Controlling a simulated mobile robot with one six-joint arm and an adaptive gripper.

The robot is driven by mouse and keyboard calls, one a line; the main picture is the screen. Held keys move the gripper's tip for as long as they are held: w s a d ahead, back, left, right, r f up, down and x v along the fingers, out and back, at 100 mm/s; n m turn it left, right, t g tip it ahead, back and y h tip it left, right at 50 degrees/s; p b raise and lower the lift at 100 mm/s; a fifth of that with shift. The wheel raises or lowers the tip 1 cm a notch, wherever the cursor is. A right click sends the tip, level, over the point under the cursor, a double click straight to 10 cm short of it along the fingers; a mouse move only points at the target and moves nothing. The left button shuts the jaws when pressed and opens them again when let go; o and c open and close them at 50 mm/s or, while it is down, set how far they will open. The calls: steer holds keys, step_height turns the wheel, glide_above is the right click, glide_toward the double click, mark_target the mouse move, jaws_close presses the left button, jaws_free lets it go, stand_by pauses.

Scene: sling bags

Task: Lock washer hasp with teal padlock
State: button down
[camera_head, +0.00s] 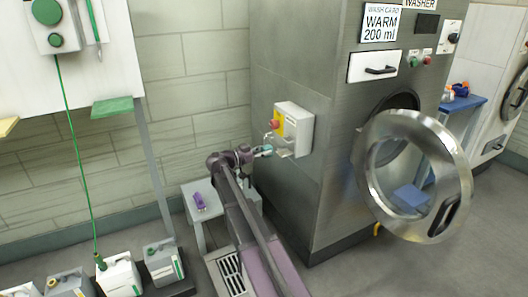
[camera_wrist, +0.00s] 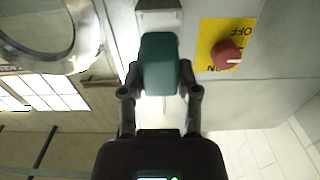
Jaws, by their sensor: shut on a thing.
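My gripper (camera_head: 258,151) is at the left side of the washer, close to the switch box (camera_head: 297,122). In the wrist view my gripper (camera_wrist: 160,84) is shut on the teal padlock (camera_wrist: 160,62), one finger on each side of its body. The padlock's far end is at a grey metal part (camera_wrist: 158,6) at the top edge, which may be the hasp. I cannot tell whether the shackle is through it. The box's red knob (camera_wrist: 226,57) sits on a yellow plate beside the padlock. The padlock looks small and partly hidden in the head view.
A purple object (camera_head: 199,201), perhaps another padlock, lies on a small grey stand (camera_head: 190,188) below my arm. The washer's round door (camera_head: 463,190) hangs open at the right. White jugs (camera_head: 120,277) stand on the floor at left.

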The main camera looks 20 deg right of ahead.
mark_target(280, 153)
steer(key=shift+w+d, duration=0.1)
steer(key=shift+d, duration=3.65)
stand_by(0.8)
steer(key=shift+f, duration=0.15)
stand_by(0.5)
steer(key=shift+c, duration=1.3)
jaws_free()
steer(key=shift+o, duration=1.3)
steer(key=shift+a, duration=0.1)
steer(key=shift+a, duration=3.4)
